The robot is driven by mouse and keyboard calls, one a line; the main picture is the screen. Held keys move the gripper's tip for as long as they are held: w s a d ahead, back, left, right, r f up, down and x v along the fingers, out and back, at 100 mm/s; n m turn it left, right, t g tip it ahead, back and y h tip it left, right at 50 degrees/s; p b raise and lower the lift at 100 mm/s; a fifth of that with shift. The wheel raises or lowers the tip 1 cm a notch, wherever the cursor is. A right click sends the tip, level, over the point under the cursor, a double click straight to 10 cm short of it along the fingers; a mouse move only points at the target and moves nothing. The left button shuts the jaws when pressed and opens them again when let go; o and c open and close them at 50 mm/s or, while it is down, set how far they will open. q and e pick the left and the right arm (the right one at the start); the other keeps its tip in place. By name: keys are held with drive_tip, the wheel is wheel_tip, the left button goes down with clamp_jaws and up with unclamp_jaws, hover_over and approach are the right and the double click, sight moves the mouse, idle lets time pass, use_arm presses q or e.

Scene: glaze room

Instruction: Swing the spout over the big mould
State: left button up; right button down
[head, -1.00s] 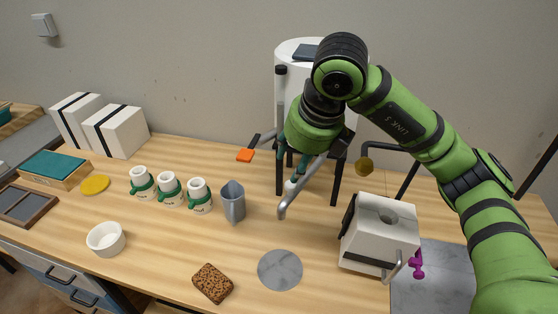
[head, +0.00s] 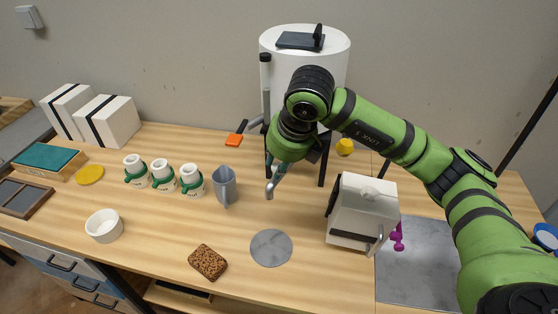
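A white tank (head: 302,65) on black legs stands at the back. A grey spout (head: 271,188) shows below my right gripper, its bent tip pointing down over bare table, left of the big mould and apart from it. The big mould (head: 367,195) is a white block with a black strap. My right gripper (head: 284,166) is in front of the tank, at the upper part of the spout. Its fingers are mostly hidden by its own body and wrist, so I cannot tell whether they grip the spout. My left gripper is not in view.
A grey jug (head: 224,186) and three small white moulds with green bands (head: 162,174) stand left. A grey disc (head: 271,248), brown sponge (head: 208,262) and white bowl (head: 104,226) are in front. A purple knob (head: 397,237) is beside the big mould.

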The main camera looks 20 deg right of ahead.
drive_tip(key=shift+s+d+f+b, duration=0.1)
drive_tip(key=shift+d+b, duration=0.15)
drive_tip(key=shift+b, duration=0.25)
drive_tip(key=s+d+n+b, duration=0.1)
drive_tip(key=s+d+n+y+b, duration=0.1)
drive_tip(key=d+n+b, duration=0.1)
drive_tip(key=s+d+n+b, duration=0.1)
drive_tip(key=b, duration=0.1)
drive_tip(key=shift+s+d+r+n+y, duration=0.25)
drive_tip(key=shift+s+n+y, duration=0.05)
drive_tip(key=shift+s+y, duration=0.1)
drive_tip(key=c, duration=1.1)
unclamp_jaws()
drive_tip(key=shift+o, duration=0.2)
drive_tip(key=shift+f, duration=0.1)
